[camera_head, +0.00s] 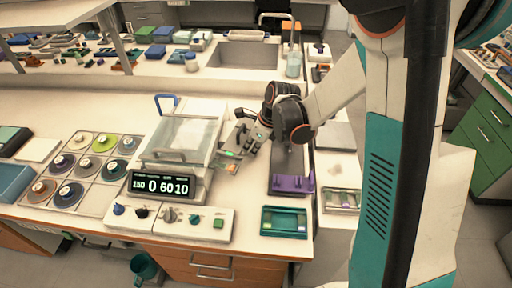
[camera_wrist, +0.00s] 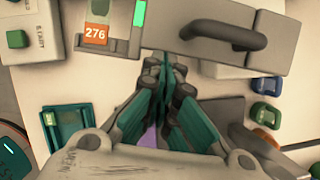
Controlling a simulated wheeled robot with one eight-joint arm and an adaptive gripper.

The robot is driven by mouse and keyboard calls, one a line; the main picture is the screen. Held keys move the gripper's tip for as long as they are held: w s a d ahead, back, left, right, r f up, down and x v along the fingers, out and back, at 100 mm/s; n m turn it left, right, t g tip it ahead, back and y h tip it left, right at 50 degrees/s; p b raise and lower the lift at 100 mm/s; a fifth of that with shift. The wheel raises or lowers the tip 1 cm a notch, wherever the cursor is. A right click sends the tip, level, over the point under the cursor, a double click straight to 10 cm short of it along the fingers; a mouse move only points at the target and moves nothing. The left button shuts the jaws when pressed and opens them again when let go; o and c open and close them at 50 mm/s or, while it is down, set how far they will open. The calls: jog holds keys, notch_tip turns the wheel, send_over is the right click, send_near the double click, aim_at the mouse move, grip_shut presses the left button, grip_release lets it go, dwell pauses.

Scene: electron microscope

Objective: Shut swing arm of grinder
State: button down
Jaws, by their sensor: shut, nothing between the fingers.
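The grinder (camera_head: 180,140) stands left of my gripper in the head view, with a clear cover and a lit front display. In the wrist view a pale grey bar (camera_wrist: 190,65) with a dark curved handle (camera_wrist: 225,34) extends right from a small orange readout marked 276 (camera_wrist: 96,33); it looks like the swing arm, though I cannot tell how far it is swung. My gripper (camera_wrist: 165,62) is shut and empty, its fingertips at or over the bar's near edge, left of the handle. Contact is unclear. My gripper (camera_head: 246,138) hides part of this area in the head view.
A control panel (camera_head: 185,222) with knobs and a green button fronts the grinder. A teal tray (camera_head: 284,234) and a purple-based item (camera_head: 292,184) lie to the right. Several coloured discs (camera_head: 104,142) sit at left. A sink (camera_head: 245,55) is behind.

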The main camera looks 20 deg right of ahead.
aim_at(223, 147)
jog(key=shift+m, duration=0.7)
jog(key=shift+w+a, duration=0.3)
jog(key=shift+a, duration=0.55)
jog(key=shift+w+a, duration=0.3)
jog(key=shift+a, duration=0.55)
jog(key=shift+w+a, duration=0.3)
jog(key=shift+a, duration=0.55)
jog(key=shift+w+a, duration=1.1)
jog(key=shift+a, duration=0.3)
jog(key=shift+w+a, duration=0.1)
jog(key=shift+b, duration=0.3)
